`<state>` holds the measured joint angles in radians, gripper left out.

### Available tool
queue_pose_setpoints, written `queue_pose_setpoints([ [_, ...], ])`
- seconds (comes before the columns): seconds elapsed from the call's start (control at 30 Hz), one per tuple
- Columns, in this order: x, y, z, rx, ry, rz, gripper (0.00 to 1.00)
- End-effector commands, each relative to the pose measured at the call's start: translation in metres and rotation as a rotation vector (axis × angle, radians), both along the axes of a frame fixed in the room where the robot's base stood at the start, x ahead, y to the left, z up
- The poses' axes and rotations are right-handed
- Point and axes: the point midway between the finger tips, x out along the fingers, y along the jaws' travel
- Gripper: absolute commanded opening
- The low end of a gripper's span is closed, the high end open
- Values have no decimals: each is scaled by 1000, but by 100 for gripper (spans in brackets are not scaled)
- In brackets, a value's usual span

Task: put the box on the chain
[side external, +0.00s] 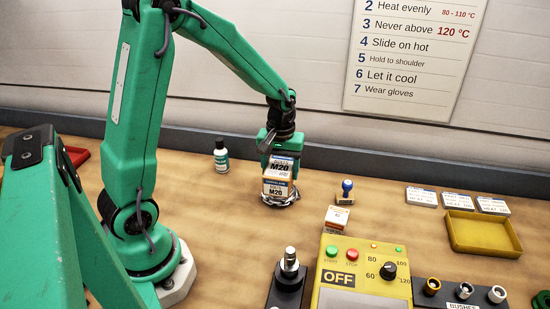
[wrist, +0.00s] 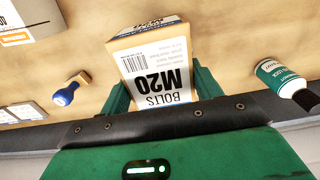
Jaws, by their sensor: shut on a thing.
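The box (side external: 276,189) is a white and brown carton labelled "BOLTS M20". My gripper (side external: 281,163) is shut on it, pointing down. In the wrist view the box (wrist: 153,62) sits between the two green fingers, its printed label facing the camera. The chain (side external: 290,201) is a silver, linked ring shape on the bench, showing around the foot of the box. The box stands over it, mostly hiding it. I cannot tell whether the box's weight rests on the chain. The chain is not visible in the wrist view.
A small bottle (side external: 221,156) stands left of the box. A blue-knobbed stamp (side external: 345,191) and a smaller carton (side external: 337,219) are to its right. A yellow tray (side external: 482,232), yellow control box (side external: 362,274) and black stand (side external: 288,280) lie farther right and in front.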

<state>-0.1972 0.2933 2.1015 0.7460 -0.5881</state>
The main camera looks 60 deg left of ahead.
Motion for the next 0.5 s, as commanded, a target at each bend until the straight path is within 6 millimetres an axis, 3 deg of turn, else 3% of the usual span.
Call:
queue_pose_setpoints([
  [0.13, 0, 0, -3, 0, 0, 0, 26],
  [0.17, 0, 0, -3, 0, 1, 0, 69],
  [0.23, 0, 0, -3, 0, 1, 0, 83],
  [0.5, 0, 0, -3, -1, 1, 0, 85],
])
